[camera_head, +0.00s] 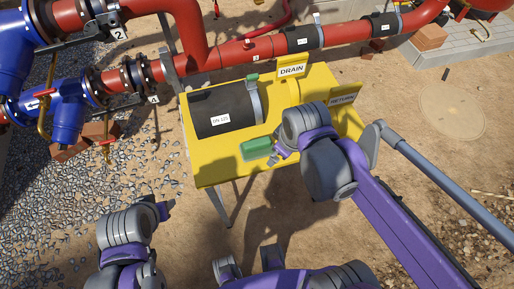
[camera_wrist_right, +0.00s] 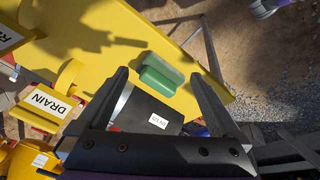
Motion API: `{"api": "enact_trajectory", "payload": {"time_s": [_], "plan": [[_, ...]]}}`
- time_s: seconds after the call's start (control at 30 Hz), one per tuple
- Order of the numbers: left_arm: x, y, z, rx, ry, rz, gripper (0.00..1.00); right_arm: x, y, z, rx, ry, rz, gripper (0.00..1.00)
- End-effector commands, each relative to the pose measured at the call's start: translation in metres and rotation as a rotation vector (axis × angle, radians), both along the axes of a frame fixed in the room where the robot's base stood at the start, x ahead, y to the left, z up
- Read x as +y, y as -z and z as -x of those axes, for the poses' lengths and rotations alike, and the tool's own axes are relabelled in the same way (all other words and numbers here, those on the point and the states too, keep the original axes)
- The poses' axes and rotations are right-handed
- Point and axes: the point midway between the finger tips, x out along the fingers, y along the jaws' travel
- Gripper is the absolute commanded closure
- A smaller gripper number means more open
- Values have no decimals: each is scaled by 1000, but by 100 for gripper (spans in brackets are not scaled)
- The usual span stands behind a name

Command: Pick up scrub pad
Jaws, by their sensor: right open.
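The scrub pad is a green block with a paler green layer (camera_head: 256,148), lying on the yellow bench (camera_head: 215,172) near its front edge. In the wrist view the pad (camera_wrist_right: 160,77) lies between the lines of my two right fingers, beyond their tips. My right gripper (camera_wrist_right: 158,78) is open and empty above the bench; in the head view it (camera_head: 277,148) is just right of the pad, partly hidden by its own wrist. My left gripper (camera_head: 165,210) is low at the left, away from the bench; its jaws do not show clearly.
A black insulated pipe piece (camera_head: 225,112) lies on the bench behind the pad. Red pipes (camera_head: 240,52) and blue valves (camera_head: 70,110) run behind. The bench front left of the pad is clear.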

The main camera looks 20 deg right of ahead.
Motion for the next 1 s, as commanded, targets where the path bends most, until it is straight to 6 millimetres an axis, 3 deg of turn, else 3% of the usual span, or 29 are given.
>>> {"api": "enact_trajectory", "payload": {"time_s": [0.03, 0.2, 0.4, 0.53, 0.8, 1.0], "plan": [[0, 7, 2, 4, 0, 0, 51, 7, -1, -18, 44, -142, 37, 0], [0, 18, 4, 8, 0, 0, 51, 26, -2, -60, 168, -604, 125, 0], [0, 23, 6, 11, 0, 0, 51, 40, 1, -87, 245, -928, 156, 0], [0, 25, 6, 11, 0, 0, 51, 42, 8, -91, 257, -993, 160, 0], [0, 29, 7, 13, 0, 0, 51, 42, 49, -91, 257, -994, 161, 0], [0, 30, 7, 13, 0, 0, 51, 43, 63, -91, 257, -993, 160, 0]]}}
